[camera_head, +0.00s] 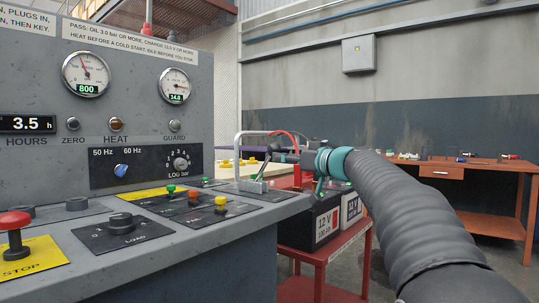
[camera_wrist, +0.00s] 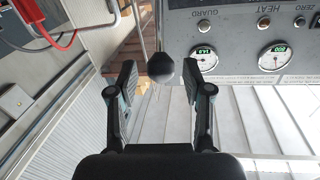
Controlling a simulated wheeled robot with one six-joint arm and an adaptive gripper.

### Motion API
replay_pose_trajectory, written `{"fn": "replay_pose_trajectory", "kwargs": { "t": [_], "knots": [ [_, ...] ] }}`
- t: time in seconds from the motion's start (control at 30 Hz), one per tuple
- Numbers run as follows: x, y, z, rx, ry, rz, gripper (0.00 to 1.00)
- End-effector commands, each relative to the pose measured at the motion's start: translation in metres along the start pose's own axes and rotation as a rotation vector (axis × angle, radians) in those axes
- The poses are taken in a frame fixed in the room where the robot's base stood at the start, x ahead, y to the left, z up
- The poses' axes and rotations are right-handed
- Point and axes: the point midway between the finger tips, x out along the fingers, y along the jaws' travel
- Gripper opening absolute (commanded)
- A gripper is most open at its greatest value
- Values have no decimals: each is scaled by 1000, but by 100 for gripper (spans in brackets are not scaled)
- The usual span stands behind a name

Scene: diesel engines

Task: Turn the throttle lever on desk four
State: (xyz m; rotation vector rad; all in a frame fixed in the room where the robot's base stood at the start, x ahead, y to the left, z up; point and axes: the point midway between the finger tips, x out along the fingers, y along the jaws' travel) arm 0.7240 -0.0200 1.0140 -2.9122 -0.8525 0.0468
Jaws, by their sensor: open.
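A black ball knob on a thin rod, which looks like the throttle lever (camera_wrist: 160,67), shows in the wrist view between the spread fingers of my gripper (camera_wrist: 161,72). The fingers stand apart on both sides of the knob, with visible gaps. How deep the knob sits between them I cannot tell. In the head view my gripper (camera_head: 284,153) is at the right end of the grey control desk (camera_head: 190,235), beside a silver bent bar (camera_head: 238,150). No desk number is readable.
The desk carries a red stop button (camera_head: 14,222), a load knob (camera_head: 121,220) and small coloured knobs. Its upright panel has two gauges (camera_head: 86,74). Batteries (camera_head: 318,226) stand on a red cart (camera_head: 319,262) below my arm. An orange workbench (camera_head: 440,172) stands at the back right.

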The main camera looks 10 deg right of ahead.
Motion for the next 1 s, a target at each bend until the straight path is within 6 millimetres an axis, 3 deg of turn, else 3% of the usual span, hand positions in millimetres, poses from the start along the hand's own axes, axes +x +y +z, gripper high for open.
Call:
{"fn": "replay_pose_trajectory", "kwargs": {
  "t": [0.2,0.4,0.83,0.87,1.0],
  "knots": [
    [41,-1,-2,1,-1,-2,50],
    [64,0,-1,1,-1,0,50],
    [72,0,0,0,0,1,50],
    [72,0,0,1,0,1,45],
    [72,0,0,1,0,0,10]
  ]
}}
